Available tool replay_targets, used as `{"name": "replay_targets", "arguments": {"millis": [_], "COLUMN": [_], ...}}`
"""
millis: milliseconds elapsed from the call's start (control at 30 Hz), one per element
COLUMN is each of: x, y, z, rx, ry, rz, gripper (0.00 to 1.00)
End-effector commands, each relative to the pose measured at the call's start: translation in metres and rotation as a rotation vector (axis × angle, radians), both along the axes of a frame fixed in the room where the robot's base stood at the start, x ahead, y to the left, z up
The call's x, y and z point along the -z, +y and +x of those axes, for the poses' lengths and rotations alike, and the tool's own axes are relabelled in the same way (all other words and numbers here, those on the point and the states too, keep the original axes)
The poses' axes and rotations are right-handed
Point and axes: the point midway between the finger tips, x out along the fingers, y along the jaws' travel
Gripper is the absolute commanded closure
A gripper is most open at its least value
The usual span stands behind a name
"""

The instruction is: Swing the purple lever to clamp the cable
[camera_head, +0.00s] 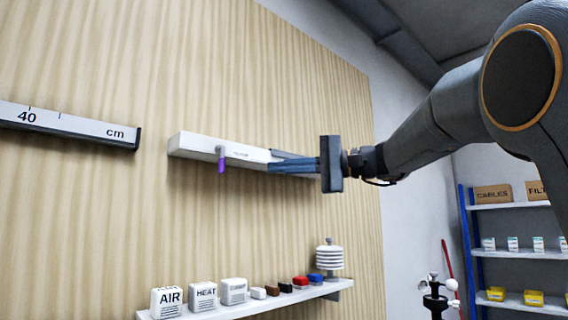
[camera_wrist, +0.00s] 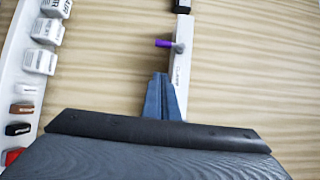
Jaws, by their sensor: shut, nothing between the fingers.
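The purple lever (camera_head: 221,165) hangs down from a pivot on a long white bar (camera_head: 190,145) fixed to the wooden wall. In the wrist view the purple lever (camera_wrist: 164,43) sticks out to the left of the white bar (camera_wrist: 184,60). My gripper (camera_head: 270,167) is shut and empty, its blue fingers in front of the right part of the bar. Its tips are to the right of the lever and apart from it. In the wrist view my gripper (camera_wrist: 160,76) points toward the lever with a gap between. I cannot make out the cable.
A ruler (camera_head: 70,123) is on the wall at left. Below, a white shelf (camera_head: 210,306) holds labelled boxes, small coloured blocks and a white louvred sensor (camera_head: 329,258). The wall between bar and shelf is clear. Storage shelves (camera_head: 510,206) stand at right.

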Motion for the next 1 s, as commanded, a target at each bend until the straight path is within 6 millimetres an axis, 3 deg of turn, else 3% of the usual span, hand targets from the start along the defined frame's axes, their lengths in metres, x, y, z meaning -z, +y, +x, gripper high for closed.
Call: {"name": "replay_targets", "arguments": {"millis": [300, 500, 1000], "x": [-0.003, -0.003, 0.0], "y": [0.062, 0.086, 0.095], "z": [0.016, 0.003, -0.002], "rx": [-0.004, -0.002, 0.0], "ry": [0.0, 0.0, -0.001], "rz": [0.0, 0.0, 0.0], "gripper": [1.0, 1.0, 1.0]}}
